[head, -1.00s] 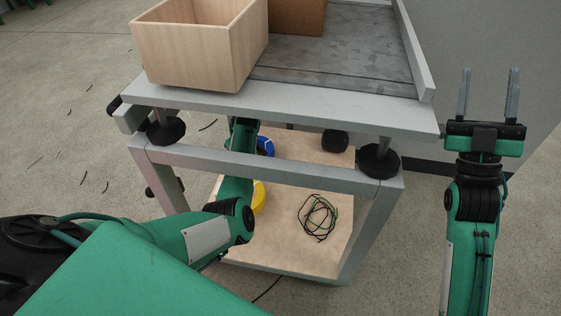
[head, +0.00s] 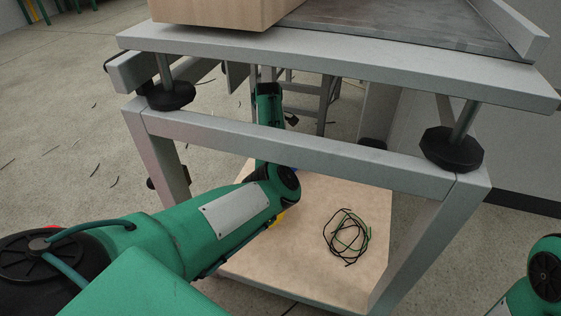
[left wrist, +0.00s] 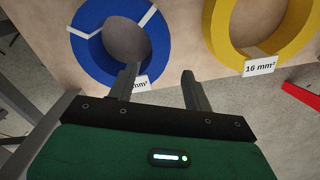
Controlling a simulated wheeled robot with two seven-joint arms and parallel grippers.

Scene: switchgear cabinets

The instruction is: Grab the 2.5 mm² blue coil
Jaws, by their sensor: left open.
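The blue coil (left wrist: 88,52) lies on the wooden lower shelf at the top of the left wrist view, with white ties and a label ending in "mm²". My left finger hides the size number. My left gripper (left wrist: 160,75) is open and empty; its left finger overlaps the coil's lower right edge, and the right finger is clear of it. I cannot tell whether they touch. In the head view, my left arm hides the gripper and almost all of the coil. My right gripper is out of view.
A yellow coil (left wrist: 222,35) labelled 16 mm² lies to the right of the blue one. A tangle of black-green wire (head: 347,237) lies on the shelf (head: 318,195). The table's grey crossbar (head: 300,150) and top sit above the shelf. A red object (left wrist: 303,101) shows at right.

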